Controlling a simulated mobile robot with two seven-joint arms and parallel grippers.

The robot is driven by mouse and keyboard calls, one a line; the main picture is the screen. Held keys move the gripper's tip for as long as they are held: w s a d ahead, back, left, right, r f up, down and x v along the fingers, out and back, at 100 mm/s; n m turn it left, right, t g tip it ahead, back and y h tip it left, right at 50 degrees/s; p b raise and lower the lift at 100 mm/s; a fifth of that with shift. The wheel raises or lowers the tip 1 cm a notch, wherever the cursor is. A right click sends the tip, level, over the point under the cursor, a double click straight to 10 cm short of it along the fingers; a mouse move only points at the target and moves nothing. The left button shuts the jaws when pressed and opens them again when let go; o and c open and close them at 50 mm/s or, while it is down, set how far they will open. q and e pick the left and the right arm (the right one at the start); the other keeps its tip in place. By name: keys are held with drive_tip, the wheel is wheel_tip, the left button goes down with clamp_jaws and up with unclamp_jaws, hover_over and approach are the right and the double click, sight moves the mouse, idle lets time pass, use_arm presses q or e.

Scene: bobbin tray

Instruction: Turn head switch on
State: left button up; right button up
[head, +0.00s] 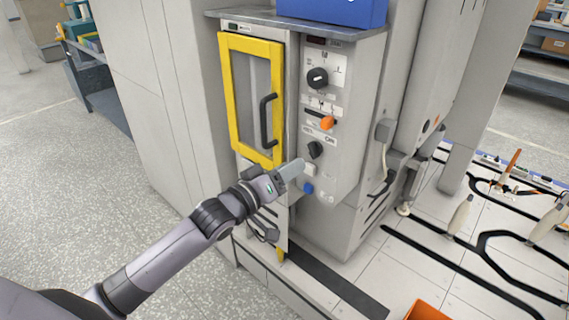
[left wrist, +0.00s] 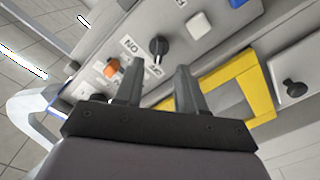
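The control panel (head: 340,178) is on the front of a grey machine. Contact with the switch is not visible. My right gripper is not in view.
A white button (head: 311,170) and a blue button (head: 308,188) are below the switch. A larger black knob (head: 317,78) is higher up. A yellow-framed door (head: 237,100) with a black handle (head: 266,121) is left of the panel. Open floor (head: 85,190) is at left.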

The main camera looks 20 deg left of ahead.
sight(309, 151)
use_arm(q)
drive_tip(key=shift+a+r+b+x, duration=0.1)
drive_tip(key=shift+r+x, duration=0.05)
drive_tip(key=shift+x, duration=1.05)
drive_tip(key=shift+a+r+b+x, duration=0.1)
drive_tip(key=shift+x, duration=1.15)
drive_tip(key=shift+a+r+b+x, duration=0.1)
drive_tip(key=shift+r+x, duration=0.05)
drive_tip(key=shift+x, duration=1.05)
clamp_jaws()
